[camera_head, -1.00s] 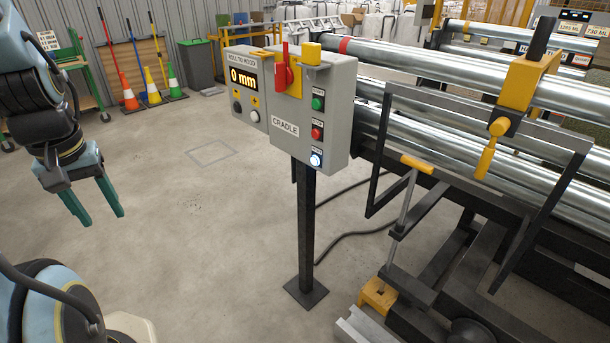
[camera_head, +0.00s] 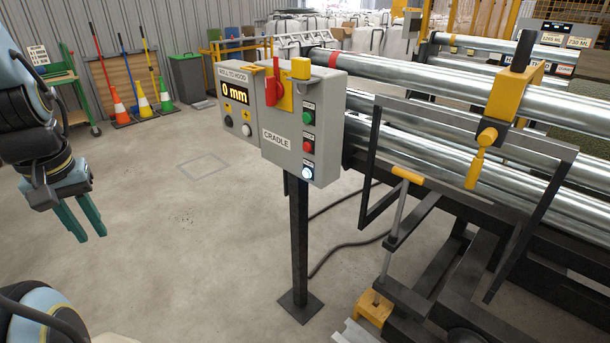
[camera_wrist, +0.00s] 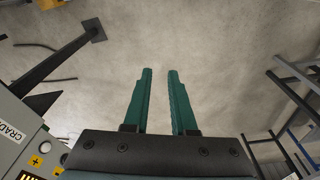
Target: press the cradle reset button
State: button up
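The grey control box (camera_head: 252,155) labelled CRADLE stands on a black post in the middle of the head view. Its right column has a green button (camera_head: 308,117), a red button (camera_head: 308,145) and, lowest, a lit white-blue button (camera_head: 307,172) under a small label too small to read. My gripper (camera_head: 90,235) hangs at the left of the head view, well apart from the box, with its teal fingers pointing down. In the wrist view my gripper (camera_wrist: 160,72) shows two fingers parted by a narrow gap with nothing between them. The box's edge (camera_wrist: 15,130) shows at the lower left there.
The black post (camera_head: 299,245) stands on a floor plate. Steel rollers (camera_head: 430,110) and a black frame (camera_head: 365,190) with yellow handles fill the right side. A cable lies on the floor behind the post. The floor (camera_head: 180,260) between my gripper and the box is clear.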

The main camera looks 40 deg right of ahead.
grip_shut()
dwell(1.3)
